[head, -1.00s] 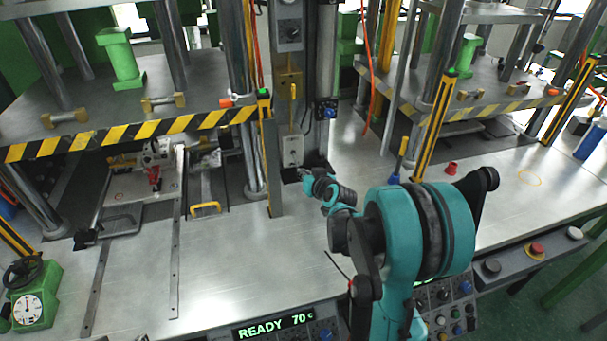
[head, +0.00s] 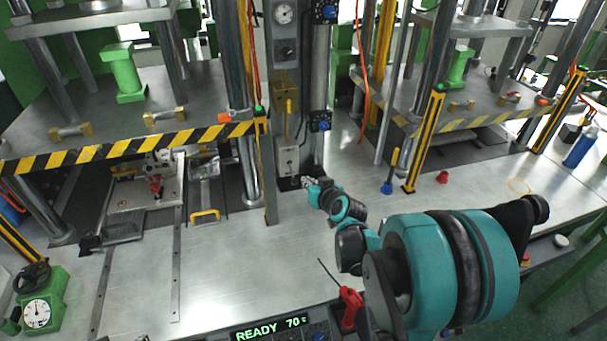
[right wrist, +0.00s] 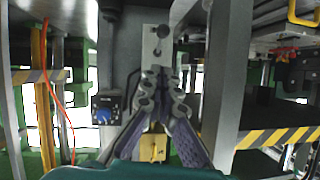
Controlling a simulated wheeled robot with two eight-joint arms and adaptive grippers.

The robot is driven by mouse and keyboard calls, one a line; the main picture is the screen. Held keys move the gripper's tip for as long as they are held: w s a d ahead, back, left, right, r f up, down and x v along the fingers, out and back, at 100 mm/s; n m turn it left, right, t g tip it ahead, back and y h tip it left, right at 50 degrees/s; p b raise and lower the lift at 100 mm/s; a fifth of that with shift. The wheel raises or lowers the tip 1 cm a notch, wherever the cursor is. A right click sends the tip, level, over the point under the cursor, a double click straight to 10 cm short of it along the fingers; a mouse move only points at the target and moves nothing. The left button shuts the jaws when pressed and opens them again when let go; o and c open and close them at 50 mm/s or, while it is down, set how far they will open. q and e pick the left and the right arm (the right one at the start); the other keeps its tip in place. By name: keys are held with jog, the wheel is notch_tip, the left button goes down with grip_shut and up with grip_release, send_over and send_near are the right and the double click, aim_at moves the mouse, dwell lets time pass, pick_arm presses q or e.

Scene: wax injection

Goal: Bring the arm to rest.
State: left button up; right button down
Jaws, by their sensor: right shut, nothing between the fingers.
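My right arm (head: 425,262) reaches in from the lower right in the head view. Its gripper (head: 309,182) is small there and sits in front of the grey column between the two presses. In the right wrist view the gripper (right wrist: 165,85) has its fingers together with nothing between them. Behind the fingertips is a pale plate (right wrist: 157,45) with a round dark knob. I cannot tell whether the fingertips touch it. My left gripper is not in view.
The left press has a striped edge (head: 130,145) and a mould (head: 150,188) under it. A yellow handle (head: 204,216) lies beside the rails. A blue-based tool (head: 389,180) and a red cap (head: 442,177) stand on the right. The front metal table (head: 235,270) is largely clear.

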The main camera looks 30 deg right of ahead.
jog(key=v, duration=0.4)
jog(key=shift+s+a+f+p, duration=0.1)
jog(key=shift+s+f+p, duration=0.1)
jog(key=shift+p, duration=0.2)
jog(key=s+a+n+g+y, duration=0.25)
jog(key=s+a, duration=0.55)
jog(key=a, duration=0.5)
jog(key=s+a+f+g+h, duration=0.1)
jog(key=s+a+g, duration=0.2)
jog(key=s, duration=0.8)
jog(key=shift+s+a+f+g+b, duration=0.35)
jog(key=shift+s+a+b, duration=0.1)
jog(key=shift+a, duration=0.25)
